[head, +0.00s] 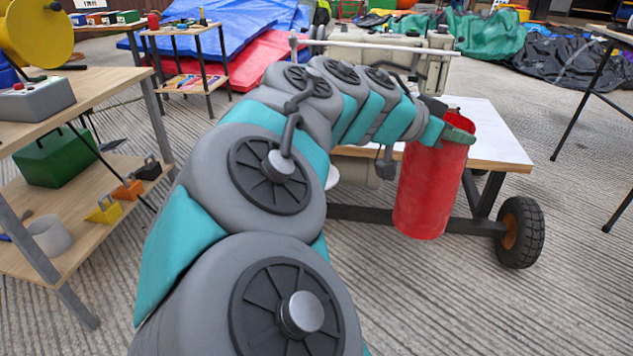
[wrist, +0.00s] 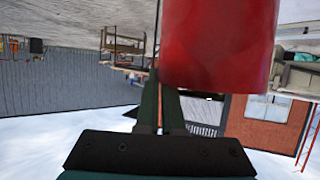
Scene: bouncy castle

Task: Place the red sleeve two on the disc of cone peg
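A red sleeve (head: 428,195), a tall cylinder, hangs nearly upright from my gripper (head: 452,124) in front of a low wheeled cart. My gripper holds it at its upper rim. In the wrist view, the red sleeve (wrist: 222,42) fills the upper middle, and the fingers of my gripper (wrist: 168,88) reach up to its lower left edge. I cannot make out a cone peg or its disc in either view; my arm and the sleeve cover part of the cart.
The cart has a white top (head: 492,140) and a black wheel (head: 520,232). A beige machine (head: 385,52) stands behind my arm. A wooden shelf table (head: 85,95) is at left, and another table (head: 610,35) is at right. Open grooved floor lies at front right.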

